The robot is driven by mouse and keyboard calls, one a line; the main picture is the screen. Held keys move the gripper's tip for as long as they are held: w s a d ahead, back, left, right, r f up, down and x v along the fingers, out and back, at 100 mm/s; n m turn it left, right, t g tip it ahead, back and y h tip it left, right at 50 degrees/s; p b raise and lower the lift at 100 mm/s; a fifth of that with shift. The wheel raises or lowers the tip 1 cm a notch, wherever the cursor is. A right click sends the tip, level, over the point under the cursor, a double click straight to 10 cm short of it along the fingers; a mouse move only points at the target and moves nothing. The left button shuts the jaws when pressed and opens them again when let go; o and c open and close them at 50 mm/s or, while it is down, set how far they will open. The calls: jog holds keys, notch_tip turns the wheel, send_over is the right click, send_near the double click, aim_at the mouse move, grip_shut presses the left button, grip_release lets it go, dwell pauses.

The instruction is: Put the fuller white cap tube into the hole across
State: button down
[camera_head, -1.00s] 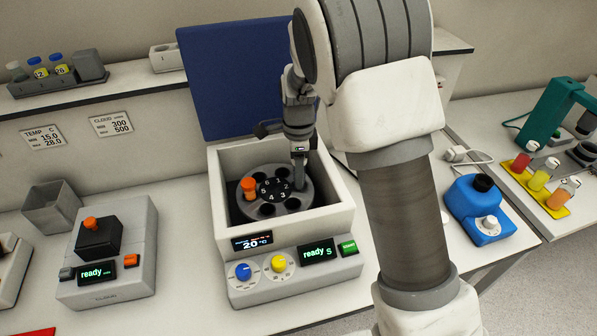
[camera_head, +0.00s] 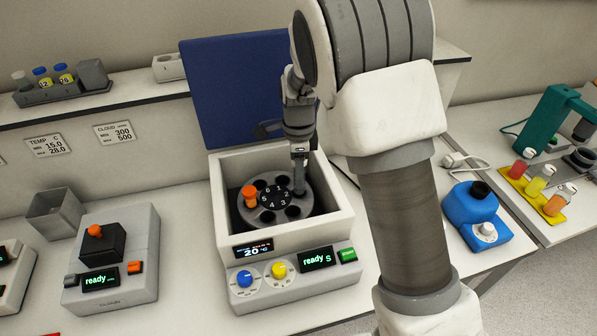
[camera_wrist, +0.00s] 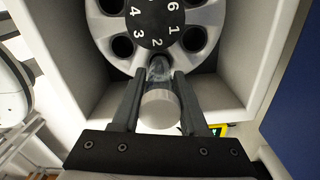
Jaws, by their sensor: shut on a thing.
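My gripper (camera_wrist: 157,100) is shut on a tube with a white cap (camera_wrist: 161,109). The tube's clear glass body (camera_wrist: 160,68) points down at the rotor beside the number 2. Its lower end is at hole 2, but I cannot tell how deep it sits. The grey numbered rotor (camera_head: 274,214) lies inside the white open centrifuge (camera_head: 232,222). A tube with an orange cap (camera_head: 250,191) stands in the rotor on the left, near number 5, across from my gripper. In the wrist view, the holes by 1 and 3 look empty.
The blue lid (camera_head: 230,85) stands open behind the rotor. The white chamber walls rise around my gripper. A rack (camera_head: 65,92) with several tubes is on the shelf.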

jog(key=shift+f+b, duration=1.2)
jog(key=shift+f, duration=1.1)
dwell(0.9)
jog(key=shift+r, duration=0.1)
jog(key=shift+r+p, duration=1.8)
jog(key=shift+r, duration=0.4)
jog(key=shift+f+b, duration=1.2)
jog(key=shift+f, duration=1.05)
